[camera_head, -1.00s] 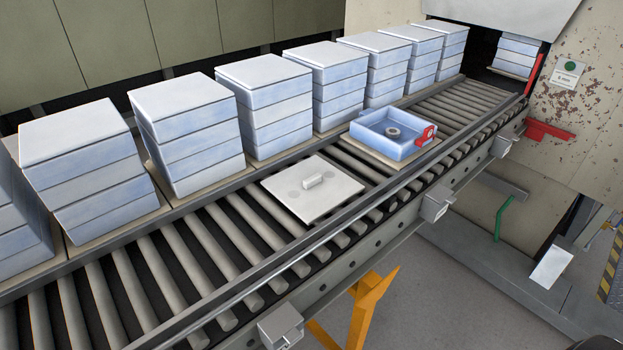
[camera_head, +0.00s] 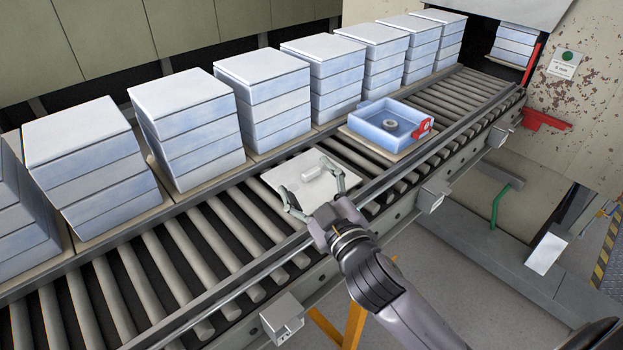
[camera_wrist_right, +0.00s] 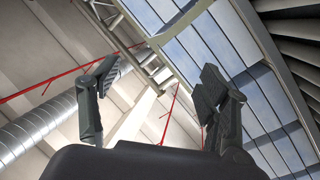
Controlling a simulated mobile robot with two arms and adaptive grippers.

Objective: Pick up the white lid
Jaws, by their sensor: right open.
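The white lid (camera_head: 293,174) is a flat square plate with a small raised block handle (camera_head: 312,172). It lies on the rollers in the head view, in front of the stacked blue boxes. My right gripper (camera_head: 304,174) reaches in from the lower right and overlaps the lid in the picture. Its fingers are spread wide, one to each side of the handle. I cannot tell whether they touch the lid. In the right wrist view the open gripper (camera_wrist_right: 156,82) is empty, with the ceiling behind it and no lid in sight. My left gripper is out of view.
An open blue box (camera_head: 372,132) with a red part sits on a board on the rollers, beyond the lid. Several stacks of blue boxes (camera_head: 263,92) line the far side. A metal rail (camera_head: 238,277) runs along the near edge. The rollers at lower left are bare.

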